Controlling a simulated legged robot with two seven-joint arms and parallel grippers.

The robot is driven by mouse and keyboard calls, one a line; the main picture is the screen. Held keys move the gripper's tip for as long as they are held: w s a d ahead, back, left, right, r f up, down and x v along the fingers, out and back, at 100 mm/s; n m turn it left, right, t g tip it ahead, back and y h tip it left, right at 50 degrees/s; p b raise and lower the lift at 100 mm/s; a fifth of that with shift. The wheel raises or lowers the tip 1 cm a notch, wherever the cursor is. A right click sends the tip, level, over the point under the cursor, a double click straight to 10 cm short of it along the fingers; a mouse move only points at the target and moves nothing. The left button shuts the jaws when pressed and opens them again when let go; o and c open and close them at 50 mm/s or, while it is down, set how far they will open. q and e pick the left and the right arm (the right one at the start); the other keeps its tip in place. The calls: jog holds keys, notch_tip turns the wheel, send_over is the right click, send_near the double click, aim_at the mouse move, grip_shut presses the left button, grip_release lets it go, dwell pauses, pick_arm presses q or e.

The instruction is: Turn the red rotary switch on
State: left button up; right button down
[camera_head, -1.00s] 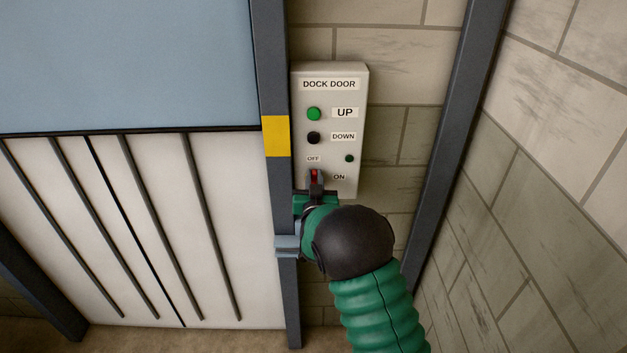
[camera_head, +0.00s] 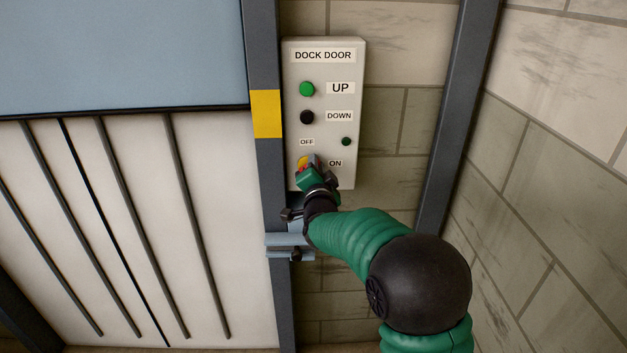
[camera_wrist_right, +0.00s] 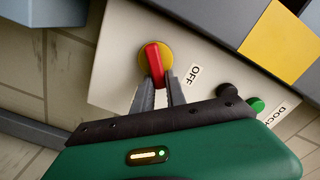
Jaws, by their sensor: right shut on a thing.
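The red rotary switch (camera_wrist_right: 154,64) has a red handle on a round yellow plate, low on the dock door control box (camera_head: 352,70). In the head view only a little of the switch (camera_head: 302,162) shows past my gripper. My right gripper (camera_head: 307,166) reaches it from below right. In the right wrist view the two grey fingers (camera_wrist_right: 158,90) are shut on the red handle, one on each side. The handle stands at a slant to the box edges. The OFF label (camera_head: 307,142) is above the switch and the ON label (camera_head: 336,163) to its right. My left gripper is not in view.
A green UP button (camera_head: 307,89), a black DOWN button (camera_head: 307,117) and a small dark green lamp (camera_head: 346,141) sit above the switch. The dark door post (camera_head: 267,180) with a yellow patch runs close on the left. A grey-blue bracket (camera_head: 290,240) sticks out below the box.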

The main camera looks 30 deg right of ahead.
jog(key=shift+s+d+f+m+b, duration=0.1)
jog(key=shift+f+m+b, duration=0.25)
jog(key=shift+m+b, duration=1.1)
jog(key=shift+s+d+f+m+b, duration=0.1)
jog(key=shift+f+m+b, duration=0.3)
jog(key=shift+m+b, duration=1.1)
jog(key=shift+d+f+m+b, duration=0.1)
jog(key=shift+f+m+b, duration=0.25)
jog(key=shift+m+b, duration=1.1)
jog(key=shift+n+b, duration=0.6)
jog(key=shift+b, duration=0.05)
jog(key=c, duration=1.4)
grip_release()
jog(key=shift+d, duration=0.1)
jog(key=shift+o, duration=0.2)
jog(key=shift+r, duration=0.1)
jog(key=v, duration=1.6)
jog(key=shift+s+p, duration=0.35)
jog(key=shift+s, duration=0.05)
